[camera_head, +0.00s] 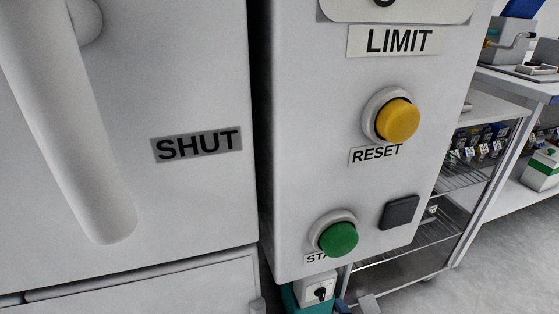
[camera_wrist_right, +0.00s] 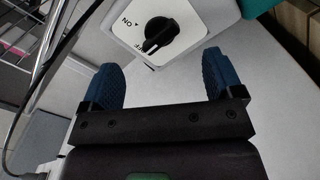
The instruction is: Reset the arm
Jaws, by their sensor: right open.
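The yellow button (camera_head: 397,120) stands out from a round collar on the white control box, above a RESET label (camera_head: 376,155). In the head view no gripper can be clearly made out near it. My right gripper (camera_wrist_right: 160,72) shows in the right wrist view, open, with two blue ridged fingers and nothing between them. Its fingers point toward a black rotary switch (camera_wrist_right: 159,33) on a white plate marked ON; the other marking is partly covered by the knob. That switch also shows low in the head view (camera_head: 320,293). My left gripper is not in view.
A green button (camera_head: 339,239) with a partly hidden label sits below the yellow one, beside a dark square pad (camera_head: 399,212). A LIMIT label (camera_head: 392,41) is above. A white door with a SHUT label (camera_head: 197,145) and thick handle (camera_head: 75,140) fills the left. Wire shelving (camera_head: 470,180) stands right.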

